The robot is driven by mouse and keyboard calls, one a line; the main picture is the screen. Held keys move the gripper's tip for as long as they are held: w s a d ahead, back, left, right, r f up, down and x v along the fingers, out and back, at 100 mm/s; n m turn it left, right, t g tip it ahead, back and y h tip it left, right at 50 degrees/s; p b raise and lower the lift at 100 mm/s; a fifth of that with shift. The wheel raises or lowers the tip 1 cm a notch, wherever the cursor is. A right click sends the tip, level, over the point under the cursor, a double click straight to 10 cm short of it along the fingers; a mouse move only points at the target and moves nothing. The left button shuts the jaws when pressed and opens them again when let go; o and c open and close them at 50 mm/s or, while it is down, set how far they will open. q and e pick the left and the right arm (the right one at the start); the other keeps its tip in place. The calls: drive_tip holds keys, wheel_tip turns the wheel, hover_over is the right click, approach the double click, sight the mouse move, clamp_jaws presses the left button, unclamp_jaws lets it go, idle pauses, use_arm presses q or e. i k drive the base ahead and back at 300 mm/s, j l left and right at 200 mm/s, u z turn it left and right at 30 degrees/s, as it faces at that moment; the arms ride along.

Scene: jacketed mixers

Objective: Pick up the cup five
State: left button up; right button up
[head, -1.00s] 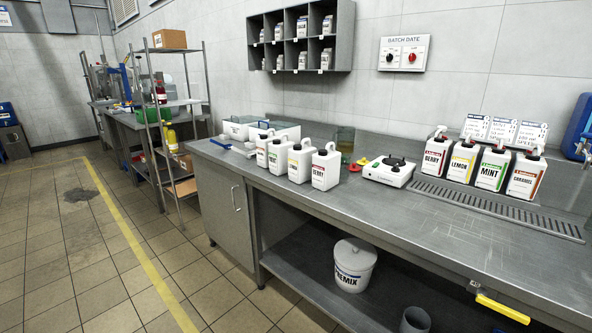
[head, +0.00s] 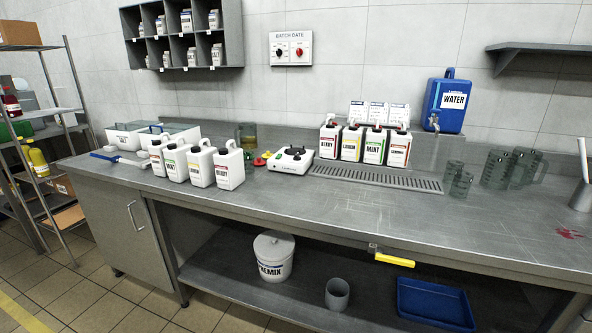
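Several translucent grey measuring cups stand on the right part of the steel counter (head: 400,215). Two smaller cups are nearer the drain grate: a rear one (head: 451,171) and a front one (head: 461,186). To their right stand two larger cups with handles, a left one (head: 495,168) and a right one (head: 523,170), overlapping in the picture. Small dark markings show on them, but I cannot read which is five. Neither of my grippers is in the head view.
A row of labelled white bottles (head: 373,146) stands behind the drain grate (head: 375,178). A blue water canister (head: 447,104) is behind the small cups. A grey container (head: 580,196) stands at the right edge. The counter's front middle is clear.

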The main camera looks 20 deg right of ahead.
sight(461, 180)
drive_tip(key=z, duration=2)
drive_tip(key=k+l, duration=0.05)
